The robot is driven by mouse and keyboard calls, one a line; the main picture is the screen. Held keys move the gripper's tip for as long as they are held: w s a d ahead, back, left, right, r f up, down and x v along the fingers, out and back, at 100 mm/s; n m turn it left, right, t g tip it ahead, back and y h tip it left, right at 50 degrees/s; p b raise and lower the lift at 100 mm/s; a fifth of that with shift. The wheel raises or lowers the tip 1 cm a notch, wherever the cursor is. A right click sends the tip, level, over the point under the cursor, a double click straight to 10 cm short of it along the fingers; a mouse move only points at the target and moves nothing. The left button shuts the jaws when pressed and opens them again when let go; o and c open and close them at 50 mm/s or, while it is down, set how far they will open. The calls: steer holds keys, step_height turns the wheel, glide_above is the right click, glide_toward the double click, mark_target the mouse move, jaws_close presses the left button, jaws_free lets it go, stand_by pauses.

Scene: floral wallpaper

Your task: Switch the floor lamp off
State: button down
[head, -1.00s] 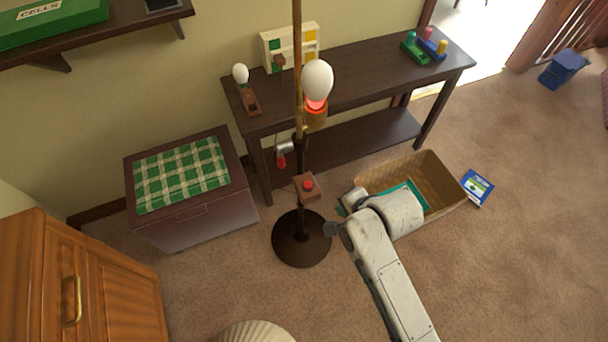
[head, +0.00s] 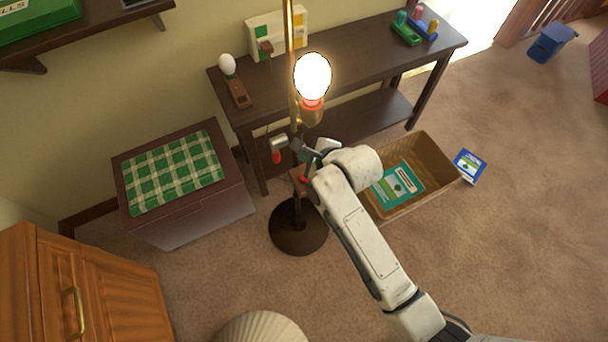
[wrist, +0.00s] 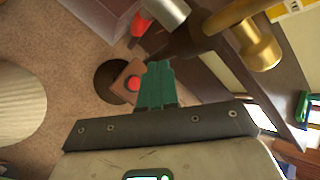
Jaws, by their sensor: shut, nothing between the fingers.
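The floor lamp has a round dark base (head: 290,240), a thin brass pole and a bulb (head: 313,74) that glows bright white above an orange-brown socket (head: 312,113). A brown box on the pole carries a red button (wrist: 133,84); in the head view my arm mostly hides it. A silver cylinder (head: 279,143) with a red piece (head: 276,157) hanging below it is beside the pole. My gripper (head: 303,148) is shut and empty at the pole, above the button box. Its teal fingers (wrist: 157,75) appear beside the button in the wrist view; contact cannot be told.
A wicker basket (head: 430,150) is right of my arm. A chest with a green checked cloth (head: 172,172) is at left. Carpet is open at right.

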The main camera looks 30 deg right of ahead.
steer(key=b, duration=0.7)
glide_above(306, 180)
step_height(306, 180, down, 6)
steer(key=shift+f, duration=0.25)
steer(key=shift+f+b, duration=0.7)
steer(key=shift+f, duration=0.45)
steer(key=shift+f, duration=0.1)
stand_by(0.6)
steer(key=shift+f, duration=0.3)
steer(key=shift+f, duration=0.45)
stand_by(0.9)
steer(key=shift+r, duration=0.15)
steer(key=shift+r+p, duration=0.7)
steer(key=shift+p, duration=0.25)
steer(key=shift+r, duration=0.1)
